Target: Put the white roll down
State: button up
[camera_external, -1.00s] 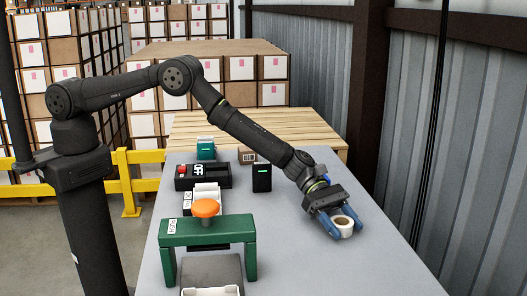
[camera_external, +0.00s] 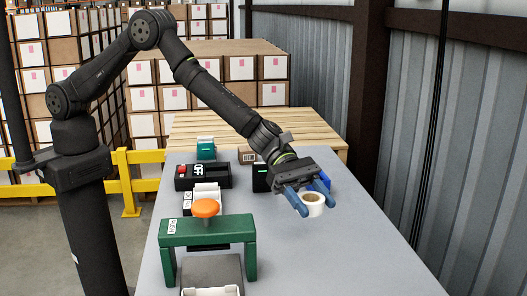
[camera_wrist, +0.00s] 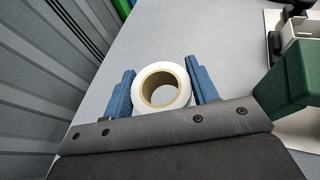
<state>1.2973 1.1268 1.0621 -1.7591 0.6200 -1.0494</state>
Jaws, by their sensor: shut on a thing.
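The white roll (camera_external: 312,205) has a brown core and sits between the blue fingers of my gripper (camera_external: 308,199) at the right part of the grey table. My gripper is shut on it. In the wrist view the white roll (camera_wrist: 140,90) shows its open core toward the camera, with a blue finger on each side of my gripper (camera_wrist: 161,88). The external view does not clearly show whether the roll touches the table top (camera_external: 340,260).
A green press frame (camera_external: 207,232) with an orange knob (camera_external: 205,208) stands left of my gripper. A black box with a red button (camera_external: 202,177) and a teal device (camera_external: 206,149) are farther back. The table's front right is clear.

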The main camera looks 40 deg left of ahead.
jog(key=shift+s+a+r, duration=0.1)
jog(key=shift+s+r, duration=0.05)
jog(key=shift+r, duration=0.05)
jog(key=w+a+n+t, duration=0.45)
jog(key=w+a, duration=0.75)
jog(key=w, duration=0.4)
jog(key=w+a+n+t, duration=0.4)
jog(key=w+a+t, duration=0.2)
jog(key=w+a, duration=0.85)
jog(key=shift+n, duration=0.25)
jog(key=w+f, duration=0.2)
jog(key=w, duration=0.1)
jog(key=w+a+f, duration=0.1)
jog(key=w+f, duration=0.1)
jog(key=w, duration=0.2)
jog(key=w+f, duration=0.2)
jog(key=w, duration=0.2)
jog(key=shift+w+a+f, duration=0.15)
jog(key=shift+w+f, duration=0.05)
jog(key=shift+w, duration=0.05)
jog(key=shift+w+a+f, duration=0.1)
jog(key=shift+w+f, duration=0.2)
jog(key=shift+w, duration=0.1)
jog(key=shift+f, duration=1.9)
jog(key=shift+f, duration=0.15)
jog(key=o, duration=1)
